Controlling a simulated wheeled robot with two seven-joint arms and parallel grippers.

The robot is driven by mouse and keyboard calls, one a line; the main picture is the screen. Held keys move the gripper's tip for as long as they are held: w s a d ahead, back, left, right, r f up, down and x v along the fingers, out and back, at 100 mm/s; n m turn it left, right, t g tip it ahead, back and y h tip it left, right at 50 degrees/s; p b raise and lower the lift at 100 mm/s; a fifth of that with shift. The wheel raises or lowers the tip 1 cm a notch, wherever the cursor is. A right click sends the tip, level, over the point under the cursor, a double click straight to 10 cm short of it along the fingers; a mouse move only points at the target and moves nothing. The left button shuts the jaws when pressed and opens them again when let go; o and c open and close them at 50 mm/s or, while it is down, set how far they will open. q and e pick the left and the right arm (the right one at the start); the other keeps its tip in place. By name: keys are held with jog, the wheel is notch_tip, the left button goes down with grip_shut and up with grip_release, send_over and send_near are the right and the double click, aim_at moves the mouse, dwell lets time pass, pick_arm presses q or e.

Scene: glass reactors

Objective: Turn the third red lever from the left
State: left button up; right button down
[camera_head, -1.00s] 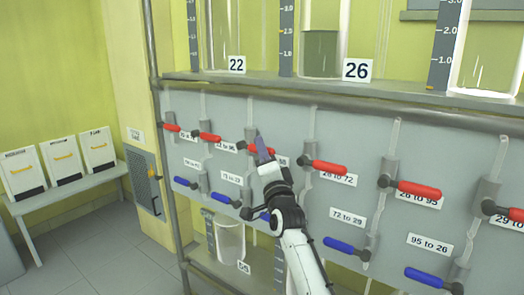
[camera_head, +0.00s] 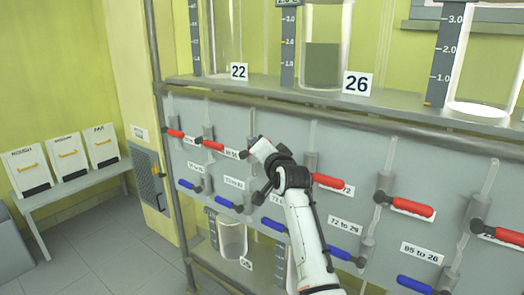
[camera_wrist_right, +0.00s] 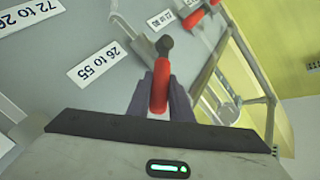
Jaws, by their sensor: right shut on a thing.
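A row of red levers runs along the upper part of the grey panel (camera_head: 345,150). The first red lever (camera_head: 175,133) and the second red lever (camera_head: 212,145) point right in the head view. The third red lever (camera_wrist_right: 160,80) shows in the wrist view, its handle between my right gripper's fingers (camera_wrist_right: 158,102) and its dark pivot beyond. In the head view my right gripper (camera_head: 255,148) hides this lever. My right gripper is shut on it. The fourth red lever (camera_head: 326,180) is just right of my wrist. My left gripper is not in view.
Blue levers (camera_head: 340,253) sit in a lower row, partly behind my right arm. The second red lever (camera_wrist_right: 194,18) is close to my gripper in the wrist view. Glass vessels (camera_head: 323,60) stand on the shelf (camera_head: 400,107) above. A pipe rail (camera_head: 440,139) crosses the panel top.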

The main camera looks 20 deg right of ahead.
jog(key=shift+a+r+g, duration=0.1)
jog(key=shift+r+g, duration=0.05)
jog(key=shift+g, duration=0.15)
jog(key=c, duration=1.6)
grip_release()
jog(key=s, duration=0.3)
jog(key=s+r+b, duration=0.1)
jog(key=s, duration=0.6)
jog(key=shift+a+r, duration=0.1)
jog(key=shift+r, duration=0.2)
